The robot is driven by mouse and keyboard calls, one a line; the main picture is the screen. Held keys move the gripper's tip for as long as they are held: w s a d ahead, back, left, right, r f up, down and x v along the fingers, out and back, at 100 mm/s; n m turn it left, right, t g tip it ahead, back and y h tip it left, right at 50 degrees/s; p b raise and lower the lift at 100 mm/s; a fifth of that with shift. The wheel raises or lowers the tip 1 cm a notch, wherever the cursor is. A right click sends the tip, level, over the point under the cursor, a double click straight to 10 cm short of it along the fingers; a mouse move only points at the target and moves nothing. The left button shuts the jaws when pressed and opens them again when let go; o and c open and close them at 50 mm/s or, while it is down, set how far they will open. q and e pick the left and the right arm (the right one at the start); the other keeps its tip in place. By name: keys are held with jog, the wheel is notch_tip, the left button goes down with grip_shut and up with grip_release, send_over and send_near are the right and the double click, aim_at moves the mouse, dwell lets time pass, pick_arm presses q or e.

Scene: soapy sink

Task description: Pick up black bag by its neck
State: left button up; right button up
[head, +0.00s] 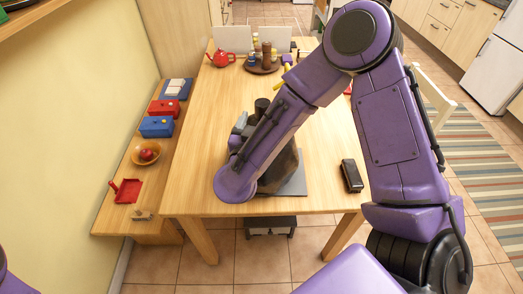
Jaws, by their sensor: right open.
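A dark brown-black, faceted bag (284,172) sits on a grey mat (297,187) near the front middle of the table. My right forearm crosses in front of it and hides its left side and upper part. I cannot clearly make out its neck. My right gripper (240,125) is open, largely hidden behind my forearm and wrist; grey parts of it show to the left of the forearm, close to the bag. I cannot tell whether it touches the bag. My left gripper is out of view.
A black case (352,176) lies at the table's front right. A dark cylindrical thing (262,106) stands behind the forearm. A red teapot (221,58) and a round tray (262,68) are at the back. A left bench holds boxes and a bowl (145,153). The table's left side is clear.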

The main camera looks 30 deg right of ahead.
aim_at(260, 113)
jog(key=p+x, duration=0.1)
jog(key=x, duration=0.2)
jog(key=p+x, duration=0.1)
jog(key=x, duration=0.2)
jog(key=shift+w+f+p, duration=0.25)
jog(key=shift+w+p, duration=0.1)
jog(key=shift+s, duration=0.25)
jog(key=shift+r, duration=0.1)
jog(key=shift+c, duration=0.5)
jog(key=shift+a, duration=0.1)
grip_shut()
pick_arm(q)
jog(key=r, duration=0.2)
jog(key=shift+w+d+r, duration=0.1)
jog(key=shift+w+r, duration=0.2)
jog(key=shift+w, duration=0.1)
pick_arm(e)
jog(key=shift+w, duration=0.1)
jog(key=shift+r, duration=0.1)
